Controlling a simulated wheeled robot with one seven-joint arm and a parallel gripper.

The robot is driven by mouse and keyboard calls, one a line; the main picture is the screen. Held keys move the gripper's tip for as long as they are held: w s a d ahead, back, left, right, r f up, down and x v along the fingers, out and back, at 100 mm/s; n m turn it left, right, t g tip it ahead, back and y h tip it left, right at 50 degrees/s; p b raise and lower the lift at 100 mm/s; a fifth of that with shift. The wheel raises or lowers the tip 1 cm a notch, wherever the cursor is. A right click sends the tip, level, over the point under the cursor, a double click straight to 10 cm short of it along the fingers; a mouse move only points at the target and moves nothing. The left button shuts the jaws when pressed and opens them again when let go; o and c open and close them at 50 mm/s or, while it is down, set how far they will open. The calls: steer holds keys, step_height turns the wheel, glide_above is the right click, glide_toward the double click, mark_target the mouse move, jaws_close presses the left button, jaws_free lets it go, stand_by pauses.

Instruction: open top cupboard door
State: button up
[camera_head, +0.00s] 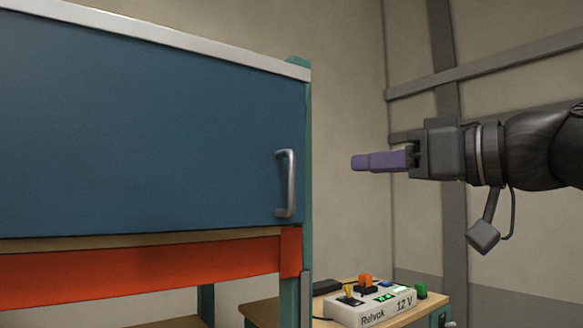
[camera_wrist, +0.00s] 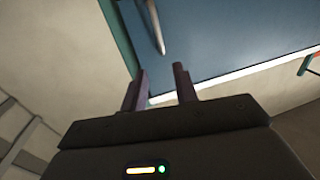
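The blue top cupboard door (camera_head: 150,130) fills the left of the head view and looks shut. Its vertical metal handle (camera_head: 291,184) is near the door's right edge. My gripper (camera_head: 355,162) is to the right of the handle, apart from it, with purple fingers pointing left. In the wrist view the two fingertips (camera_wrist: 160,72) stand apart with nothing between them. The handle (camera_wrist: 155,28) shows beyond them, at the top, against the blue door (camera_wrist: 225,35).
A console box (camera_head: 372,308) with switches and green lights sits on a wooden table below my gripper. An orange panel (camera_head: 140,275) runs under the cupboard. A wall with grey beams (camera_head: 445,230) stands behind my arm. The air between gripper and handle is clear.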

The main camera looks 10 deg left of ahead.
mark_target(294, 170)
steer(key=p+x, duration=0.7)
steer(key=x, duration=0.7)
steer(key=shift+w+a+r, duration=0.1)
steer(key=shift+w+a, duration=0.1)
steer(key=shift+a, duration=0.1)
steer(key=shift+w+a, duration=0.3)
steer(key=shift+a, duration=0.2)
jaws_close()
